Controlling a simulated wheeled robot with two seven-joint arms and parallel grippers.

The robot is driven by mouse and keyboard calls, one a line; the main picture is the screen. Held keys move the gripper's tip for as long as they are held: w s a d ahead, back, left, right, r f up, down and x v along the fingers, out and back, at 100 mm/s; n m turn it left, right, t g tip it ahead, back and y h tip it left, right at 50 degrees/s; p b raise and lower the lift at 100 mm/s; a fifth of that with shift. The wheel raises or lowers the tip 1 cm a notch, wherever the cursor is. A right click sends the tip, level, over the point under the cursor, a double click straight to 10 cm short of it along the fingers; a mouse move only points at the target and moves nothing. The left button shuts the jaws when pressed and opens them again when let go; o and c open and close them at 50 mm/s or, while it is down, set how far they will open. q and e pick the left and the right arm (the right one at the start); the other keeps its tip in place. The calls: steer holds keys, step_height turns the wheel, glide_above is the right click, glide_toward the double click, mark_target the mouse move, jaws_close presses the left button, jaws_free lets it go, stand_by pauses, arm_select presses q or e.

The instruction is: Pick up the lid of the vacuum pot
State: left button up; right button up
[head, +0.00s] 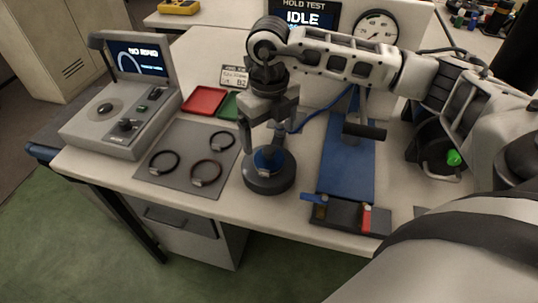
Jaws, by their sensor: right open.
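The vacuum pot (270,185) is a low, dark grey round body on the white table, centre of the head view. Its upper part looks like a dark disc with a blue patch in the middle; I cannot make out the seam between lid and pot. My right gripper (264,146) points straight down above the pot, with its fingers open around or just over the centre of its top. The fingers hide part of the top, and I cannot tell whether they touch it. My left gripper is not in view.
Left of the pot, a grey mat (181,181) holds three dark rings. A console with a screen (125,118) stands further left. Red (204,101) and green (230,106) trays lie behind. A blue plate (346,165) and a dark block with coloured handles (347,216) sit to the right.

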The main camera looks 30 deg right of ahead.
mark_target(268, 148)
steer(key=shift+s+a+f+p, duration=0.1)
steer(key=shift+f+p, duration=0.2)
steer(key=shift+f, duration=1.2)
steer(key=shift+a+f+p, duration=0.1)
steer(key=shift+f+p, duration=0.2)
steer(key=shift+f, duration=1.15)
steer(key=c, duration=1.1)
